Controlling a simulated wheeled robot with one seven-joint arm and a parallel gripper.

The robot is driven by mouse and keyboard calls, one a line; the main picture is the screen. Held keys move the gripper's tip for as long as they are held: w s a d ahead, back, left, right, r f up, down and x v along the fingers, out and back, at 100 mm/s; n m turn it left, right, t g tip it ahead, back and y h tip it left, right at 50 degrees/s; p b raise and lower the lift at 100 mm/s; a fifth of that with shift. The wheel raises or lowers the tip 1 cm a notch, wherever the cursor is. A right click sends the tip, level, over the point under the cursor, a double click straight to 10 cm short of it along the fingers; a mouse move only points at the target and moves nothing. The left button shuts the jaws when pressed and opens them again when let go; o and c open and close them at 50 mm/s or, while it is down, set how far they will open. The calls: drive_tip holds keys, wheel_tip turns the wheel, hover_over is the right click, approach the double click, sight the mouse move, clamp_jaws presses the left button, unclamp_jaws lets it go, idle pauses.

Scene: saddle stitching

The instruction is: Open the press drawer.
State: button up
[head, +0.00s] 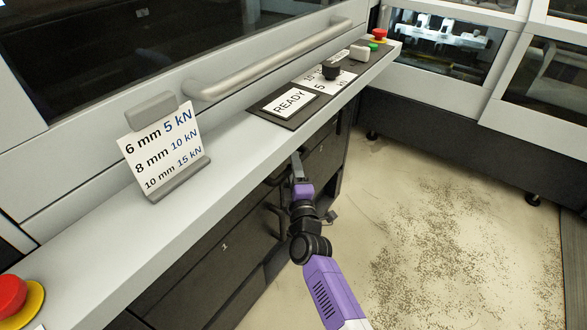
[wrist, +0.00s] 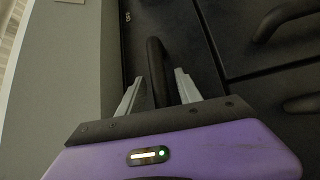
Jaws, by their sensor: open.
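Dark drawers (head: 223,262) sit under the grey ledge of the machine, and their fronts look flush. In the head view, my gripper (head: 297,163) is at the drawer fronts, just below the ledge edge. In the wrist view, my gripper (wrist: 159,76) is open, with one finger on each side of a dark curved drawer handle (wrist: 157,62). A gap shows between the handle and each finger. The handle's near end is hidden by my gripper body. I cannot tell from the labels which drawer is the press drawer.
Another drawer handle (wrist: 285,18) is at the upper right of the wrist view. On the ledge (head: 225,160) are a force card (head: 160,150), a READY panel (head: 290,102) and a red emergency button (head: 10,295). The floor (head: 440,220) to the right is clear.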

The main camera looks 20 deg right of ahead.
clamp_jaws()
idle(1.4)
